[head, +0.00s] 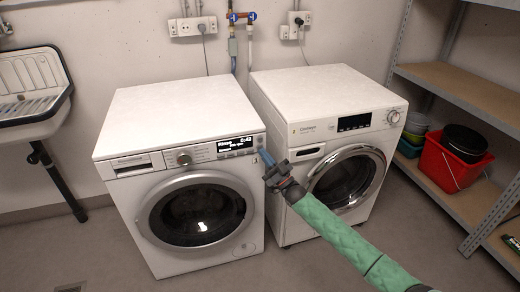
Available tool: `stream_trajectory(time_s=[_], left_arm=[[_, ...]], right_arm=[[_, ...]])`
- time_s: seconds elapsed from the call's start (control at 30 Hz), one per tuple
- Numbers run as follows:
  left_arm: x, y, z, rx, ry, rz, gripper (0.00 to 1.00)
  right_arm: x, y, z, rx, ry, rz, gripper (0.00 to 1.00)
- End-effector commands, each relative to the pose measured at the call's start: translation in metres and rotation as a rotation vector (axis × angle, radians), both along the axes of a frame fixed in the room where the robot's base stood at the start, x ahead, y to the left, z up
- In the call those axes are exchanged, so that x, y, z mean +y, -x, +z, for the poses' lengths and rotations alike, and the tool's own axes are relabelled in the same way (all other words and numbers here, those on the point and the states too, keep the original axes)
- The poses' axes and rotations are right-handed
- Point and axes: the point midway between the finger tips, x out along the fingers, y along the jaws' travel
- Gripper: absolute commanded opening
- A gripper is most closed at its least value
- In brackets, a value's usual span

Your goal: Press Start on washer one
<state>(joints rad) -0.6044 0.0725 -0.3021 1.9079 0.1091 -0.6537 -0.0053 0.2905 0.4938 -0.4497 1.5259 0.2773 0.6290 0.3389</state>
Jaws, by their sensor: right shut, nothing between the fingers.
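Two white front-loading machines stand side by side. The left machine (180,130) has a dark round door, a knob (184,158) and a lit display (235,144) that appears to read "Rinse" and 0:43. The right machine (325,100) has a chrome-ringed door, a dark display (354,122) and a knob at its right. No label saying which is washer one can be read. My right gripper (266,158) is shut and empty, its tips by the right end of the left machine's panel. Whether they touch it cannot be told. The start button cannot be made out. My left gripper is out of view.
A sink (32,90) is at the left wall. Shelving (455,90) at the right holds a red bucket (447,165) and stacked tubs. Outlets, taps and hoses are on the back wall. The floor in front is clear.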

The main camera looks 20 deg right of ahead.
Motion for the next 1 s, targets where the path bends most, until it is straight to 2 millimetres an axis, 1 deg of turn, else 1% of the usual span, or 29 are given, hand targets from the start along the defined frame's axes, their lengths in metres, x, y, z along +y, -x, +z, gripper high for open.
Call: stream_trajectory(time_s=[0.2, 0.4, 0.5, 1.0], left_arm=[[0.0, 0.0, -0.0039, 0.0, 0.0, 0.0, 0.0], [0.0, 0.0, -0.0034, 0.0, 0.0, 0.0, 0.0], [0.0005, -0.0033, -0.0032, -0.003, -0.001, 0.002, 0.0], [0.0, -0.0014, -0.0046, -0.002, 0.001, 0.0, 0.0]], right_arm=[[0.0004, -0.0063, -0.0008, 0.001, 0.0, 0.001, 0.0], [0.0003, -0.0065, -0.0001, 0.0, -0.001, 0.001, 0.0], [0.0004, -0.0065, 0.0, 0.0, 0.0, 0.0, 0.0], [0.0006, -0.0093, 0.0002, 0.0, 0.0, 0.0, 0.0]])
